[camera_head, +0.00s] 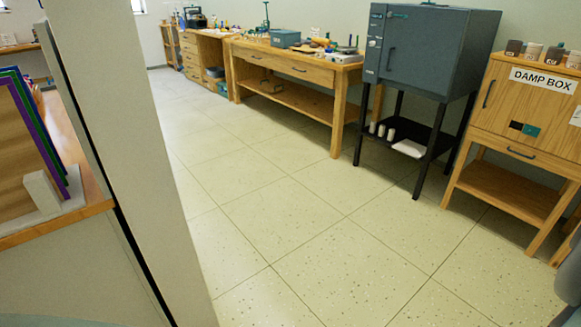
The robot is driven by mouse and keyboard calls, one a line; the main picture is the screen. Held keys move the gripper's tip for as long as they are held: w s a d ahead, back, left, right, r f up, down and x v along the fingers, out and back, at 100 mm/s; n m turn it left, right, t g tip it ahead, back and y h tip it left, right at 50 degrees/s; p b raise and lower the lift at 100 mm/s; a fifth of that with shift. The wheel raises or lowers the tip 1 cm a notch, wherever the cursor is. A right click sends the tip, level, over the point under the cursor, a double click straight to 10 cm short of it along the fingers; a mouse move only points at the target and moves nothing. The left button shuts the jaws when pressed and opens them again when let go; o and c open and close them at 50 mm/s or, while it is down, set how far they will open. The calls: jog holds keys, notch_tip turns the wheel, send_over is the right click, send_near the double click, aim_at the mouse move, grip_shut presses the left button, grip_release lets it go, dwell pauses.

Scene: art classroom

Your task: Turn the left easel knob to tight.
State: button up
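No easel and no easel knob can be made out in the head view. My gripper is not in the picture either. Whether the knob is tight or loose cannot be seen.
A pale upright panel (125,160) blocks much of the left, beside a wooden surface (92,205) with coloured boards. Wooden workbenches (300,70), a dark grey cabinet on legs (430,55) and a damp box (525,110) line the wall. The tiled floor (300,220) between is clear.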

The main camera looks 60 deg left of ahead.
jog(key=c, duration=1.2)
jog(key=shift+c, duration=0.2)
